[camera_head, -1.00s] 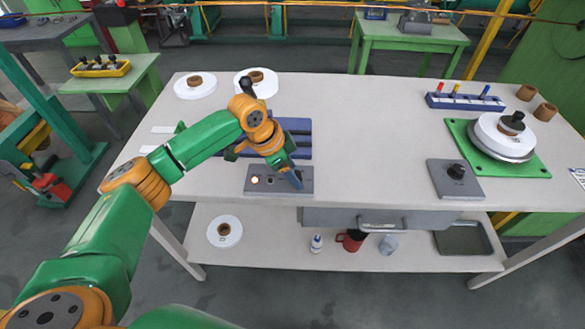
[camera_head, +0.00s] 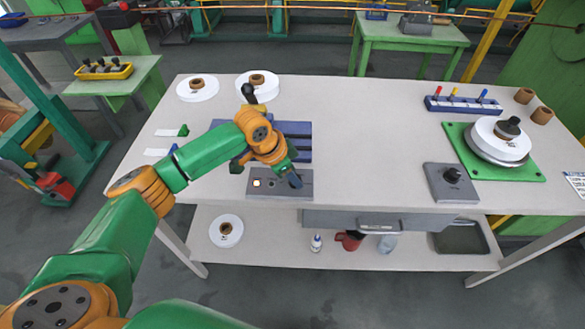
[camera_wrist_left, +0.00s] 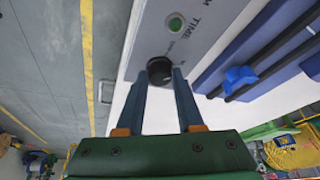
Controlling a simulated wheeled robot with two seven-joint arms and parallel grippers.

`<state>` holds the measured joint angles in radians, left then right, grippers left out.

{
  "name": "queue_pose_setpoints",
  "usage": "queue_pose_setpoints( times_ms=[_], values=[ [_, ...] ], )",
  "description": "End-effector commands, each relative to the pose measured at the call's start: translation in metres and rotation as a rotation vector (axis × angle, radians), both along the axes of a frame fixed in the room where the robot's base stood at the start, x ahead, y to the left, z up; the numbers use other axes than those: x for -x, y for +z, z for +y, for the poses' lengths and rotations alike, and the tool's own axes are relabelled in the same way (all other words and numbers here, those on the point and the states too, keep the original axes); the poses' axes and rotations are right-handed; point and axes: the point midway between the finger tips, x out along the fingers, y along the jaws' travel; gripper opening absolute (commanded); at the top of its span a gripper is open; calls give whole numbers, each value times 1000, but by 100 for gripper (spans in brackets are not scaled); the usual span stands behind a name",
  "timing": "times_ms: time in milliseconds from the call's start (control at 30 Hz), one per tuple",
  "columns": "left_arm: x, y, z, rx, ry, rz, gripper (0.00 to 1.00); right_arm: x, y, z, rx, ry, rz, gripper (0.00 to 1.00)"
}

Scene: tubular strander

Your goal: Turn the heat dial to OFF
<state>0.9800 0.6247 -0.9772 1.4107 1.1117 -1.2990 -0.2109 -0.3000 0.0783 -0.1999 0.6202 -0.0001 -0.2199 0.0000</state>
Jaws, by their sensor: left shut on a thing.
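A grey control panel (camera_head: 281,192) lies at the front edge of the white table, with a lit lamp (camera_head: 257,183) at its left. My left gripper (camera_head: 296,181) reaches down to the right end of this panel. In the left wrist view its two blue-grey fingers (camera_wrist_left: 161,78) are shut on a black dial (camera_wrist_left: 159,66), one finger at each side. My right gripper is not in view.
A blue fixture (camera_head: 298,128) stands just behind the panel. A second grey plate with a black knob (camera_head: 452,175) is at the right. Beyond it is a green plate (camera_head: 530,168) bearing a white spool. The table's middle is clear.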

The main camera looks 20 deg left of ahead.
Motion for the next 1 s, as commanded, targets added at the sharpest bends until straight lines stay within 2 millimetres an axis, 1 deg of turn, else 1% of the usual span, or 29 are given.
queue_pose_setpoints(
  times_ms=[33,200,400,500,700,1000],
  values=[
    [2,9,-1,1,33,4,0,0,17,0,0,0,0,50],
    [2,10,-3,1,189,4,0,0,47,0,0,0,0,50],
    [2,8,-4,2,381,4,0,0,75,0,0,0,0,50],
    [2,7,-5,3,474,4,0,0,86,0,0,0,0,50],
    [2,5,-6,3,642,3,0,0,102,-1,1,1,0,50],
    [1,2,-7,3,821,0,0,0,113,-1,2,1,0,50]
  ],
)
